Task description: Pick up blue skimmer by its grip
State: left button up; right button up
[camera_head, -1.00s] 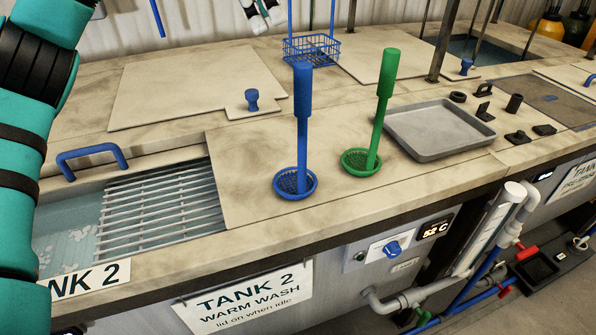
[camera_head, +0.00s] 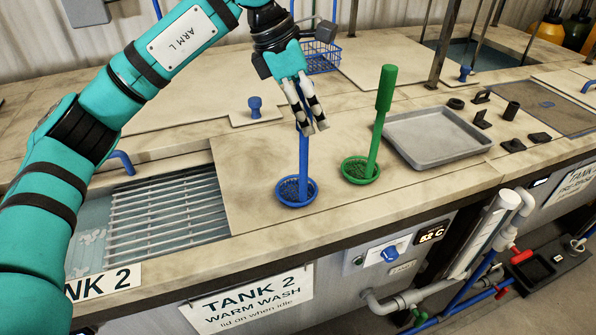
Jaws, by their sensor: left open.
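The blue skimmer (camera_head: 303,172) stands upright on the tank top, its round mesh bowl at the bottom and its handle rising. My left gripper (camera_head: 308,128) is at the upper part of the skimmer, pointing down, with its fingers open. The fingers and wrist cover the thick blue grip, so I cannot tell whether they touch it. The lower shaft and bowl show below the fingertips. My right gripper is not in view.
A green skimmer (camera_head: 379,127) stands close on the right. A grey tray (camera_head: 437,135) lies beyond it. A blue wire basket (camera_head: 322,58) is behind my gripper.

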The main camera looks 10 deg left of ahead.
pick_arm(q)
jog(key=shift+w+d+f, duration=0.1)
jog(key=shift+f, duration=0.35)
jog(key=shift+c, duration=0.2)
grip_shut()
